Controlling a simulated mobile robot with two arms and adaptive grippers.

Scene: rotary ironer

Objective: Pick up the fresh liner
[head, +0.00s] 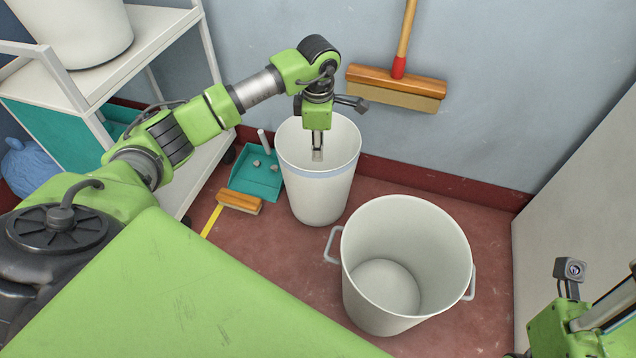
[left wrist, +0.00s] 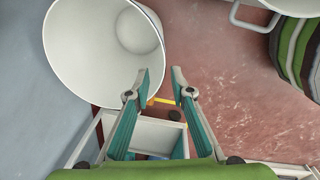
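No thing in view can be clearly told as the fresh liner. A crumpled blue bag (head: 30,168) lies at the far left, beside the cart; I cannot tell whether it is a liner. My left gripper (head: 317,154) points down over the white bin with a pale blue band (head: 322,195). In the left wrist view, the gripper's fingertips (left wrist: 160,74) are apart with nothing between them. A white bin (left wrist: 75,85) shows up and left of them. My right gripper (head: 604,308) is partly in view at the lower right; its fingertips are not clear.
An empty white bin with handles (head: 354,290) stands in front of the banded bin. A white cart (head: 110,75) holding a white container (head: 85,35) is at left. A teal dustpan (head: 256,184) and a brush (head: 240,201) lie nearby. A broom (head: 397,88) is against the wall.

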